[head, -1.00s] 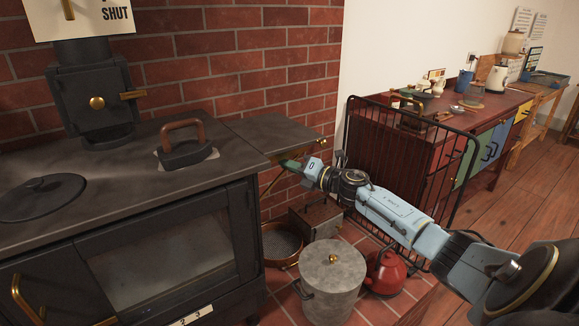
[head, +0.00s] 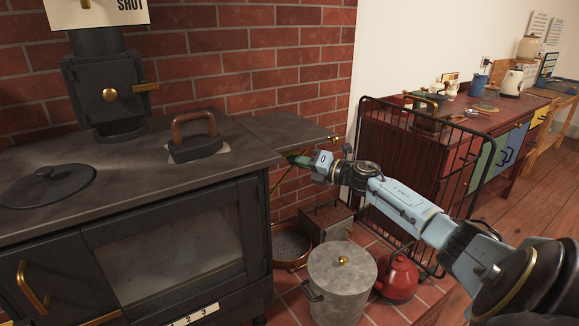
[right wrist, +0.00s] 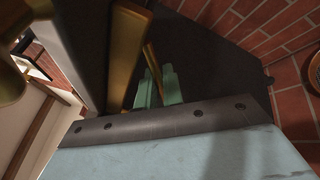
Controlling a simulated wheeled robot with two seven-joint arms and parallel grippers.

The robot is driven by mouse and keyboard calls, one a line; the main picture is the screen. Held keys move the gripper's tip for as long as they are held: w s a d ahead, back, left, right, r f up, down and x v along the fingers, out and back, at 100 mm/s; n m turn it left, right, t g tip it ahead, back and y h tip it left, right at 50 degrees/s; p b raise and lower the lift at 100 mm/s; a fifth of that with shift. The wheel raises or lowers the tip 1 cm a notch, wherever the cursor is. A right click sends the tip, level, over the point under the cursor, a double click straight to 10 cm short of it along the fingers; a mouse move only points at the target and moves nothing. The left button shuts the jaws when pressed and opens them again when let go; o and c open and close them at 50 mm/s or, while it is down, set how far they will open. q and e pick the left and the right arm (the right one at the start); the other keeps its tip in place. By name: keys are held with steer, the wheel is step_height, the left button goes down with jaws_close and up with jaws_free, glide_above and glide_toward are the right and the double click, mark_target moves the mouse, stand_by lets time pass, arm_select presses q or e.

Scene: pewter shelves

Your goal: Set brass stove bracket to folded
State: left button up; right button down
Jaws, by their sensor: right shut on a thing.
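The stove's dark side shelf (head: 285,137) is level, sticking out from the right of the stove top. The brass stove bracket (head: 279,179) shows as a thin slanted strip beneath it, partly hidden by the shelf and gripper. My right gripper (head: 296,160) is under the shelf's front edge with its green fingers at the bracket. In the right wrist view, the green fingers (right wrist: 158,88) are shut on a thin brass bar (right wrist: 152,60) of the bracket; a wider brass bar (right wrist: 130,45) runs beside it. My left gripper is not in view.
Below the shelf stand a grey lidded pot (head: 342,285), a red kettle (head: 397,278), a round sieve (head: 290,245) and a metal box (head: 326,220). A black wire guard (head: 455,175) stands right, beside my arm. A flat iron (head: 194,148) sits on the stove (head: 110,155).

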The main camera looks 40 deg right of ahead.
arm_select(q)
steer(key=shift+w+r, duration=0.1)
arm_select(e)
steer(key=c, duration=1.8)
jaws_free()
steer(key=shift+c, duration=0.2)
